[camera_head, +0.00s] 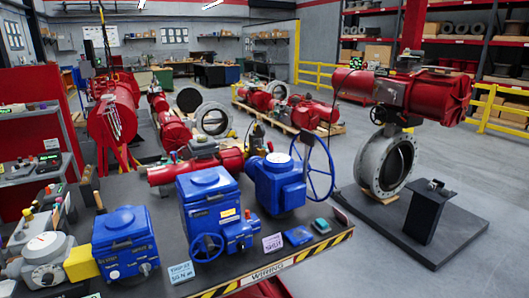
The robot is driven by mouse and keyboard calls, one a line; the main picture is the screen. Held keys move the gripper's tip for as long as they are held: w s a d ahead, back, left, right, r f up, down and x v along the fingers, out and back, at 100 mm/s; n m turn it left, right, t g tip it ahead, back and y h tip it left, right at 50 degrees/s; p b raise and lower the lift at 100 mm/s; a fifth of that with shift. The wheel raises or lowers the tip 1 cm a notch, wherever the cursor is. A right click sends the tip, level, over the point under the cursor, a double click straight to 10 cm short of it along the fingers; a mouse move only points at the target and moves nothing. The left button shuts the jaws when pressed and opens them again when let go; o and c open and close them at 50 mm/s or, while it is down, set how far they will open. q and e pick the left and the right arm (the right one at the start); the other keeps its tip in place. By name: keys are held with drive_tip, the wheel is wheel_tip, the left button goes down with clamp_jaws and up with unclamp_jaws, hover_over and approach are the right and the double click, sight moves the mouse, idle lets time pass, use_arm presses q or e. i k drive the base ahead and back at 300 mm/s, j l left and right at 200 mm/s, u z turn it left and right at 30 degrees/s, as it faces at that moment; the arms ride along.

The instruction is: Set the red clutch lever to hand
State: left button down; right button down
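Several blue valve actuators stand on the dark workbench (330,238). The middle blue actuator (208,200) has a small blue handwheel at its front and a yellow label. A small red part (248,213) shows at its right side; it is too small to tell whether it is the red clutch lever or how it is set. Another blue actuator (278,184) has a large blue handwheel (319,168) at its right. A third blue actuator (125,241) stands at the left. Neither of my grippers is in view.
A grey actuator (47,258) with a yellow part is at the bench's left end. Handwritten tags (272,243) and a small teal device (321,225) lie near the striped front edge. A large red actuator on a grey valve (385,162) and a black stand (428,212) are on the floor right.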

sight(271, 148)
drive_tip(key=i+l, duration=0.15)
drive_tip(key=i, duration=0.45)
drive_tip(key=i+l+z, duration=0.1)
drive_tip(key=i, duration=0.55)
drive_tip(key=i+l, duration=0.2)
drive_tip(key=i, duration=0.4)
